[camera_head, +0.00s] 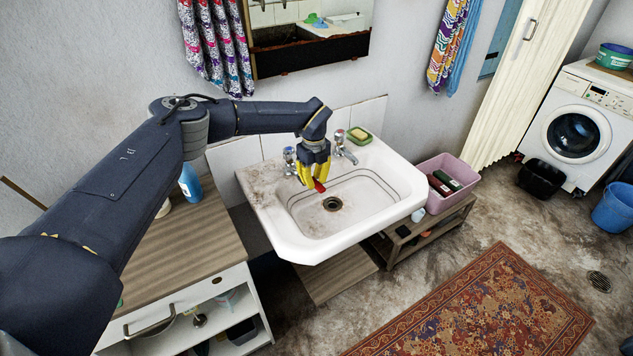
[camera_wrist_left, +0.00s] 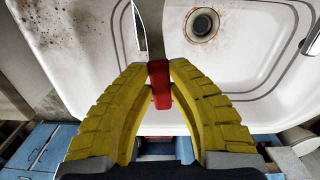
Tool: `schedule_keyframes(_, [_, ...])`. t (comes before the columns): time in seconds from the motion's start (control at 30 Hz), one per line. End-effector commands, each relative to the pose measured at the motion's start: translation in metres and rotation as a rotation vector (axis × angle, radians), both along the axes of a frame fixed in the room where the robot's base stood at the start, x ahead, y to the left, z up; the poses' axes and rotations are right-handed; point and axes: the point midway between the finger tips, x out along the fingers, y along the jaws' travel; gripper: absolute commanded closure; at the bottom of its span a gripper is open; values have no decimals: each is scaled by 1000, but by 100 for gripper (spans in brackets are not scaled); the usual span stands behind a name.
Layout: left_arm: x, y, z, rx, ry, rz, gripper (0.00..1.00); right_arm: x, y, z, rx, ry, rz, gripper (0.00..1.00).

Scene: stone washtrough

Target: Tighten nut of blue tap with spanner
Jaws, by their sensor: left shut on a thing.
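The blue tap (camera_head: 290,156) stands at the back left of the white washbasin (camera_head: 280,232). Its nut is too small to make out. My left gripper (camera_head: 319,184) is over the basin, in front and to the right of this tap, with its yellow fingers pointing down. It is shut on a red-handled thing, which I take to be the spanner (camera_head: 320,187). In the left wrist view the spanner's red handle (camera_wrist_left: 160,84) sits between the fingertips. My right gripper is not in view.
A second tap (camera_head: 344,148) and a green soap dish (camera_head: 360,136) are at the basin's back right. The drain (camera_head: 333,204) lies below the gripper. A wooden-topped cabinet (camera_head: 180,250) with a blue bottle (camera_head: 190,183) stands left; a pink crate (camera_head: 437,204) stands right.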

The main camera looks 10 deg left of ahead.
Motion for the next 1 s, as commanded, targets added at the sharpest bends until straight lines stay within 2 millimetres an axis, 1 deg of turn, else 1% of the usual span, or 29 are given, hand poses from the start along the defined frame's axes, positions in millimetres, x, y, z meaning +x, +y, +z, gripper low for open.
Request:
schedule_keyframes(0.5, [17, 20, -1, -1, 1, 2, 100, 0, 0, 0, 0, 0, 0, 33])
schedule_keyframes(1.0, [25, 30, -1, 0, 0, 0, 100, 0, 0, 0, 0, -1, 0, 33])
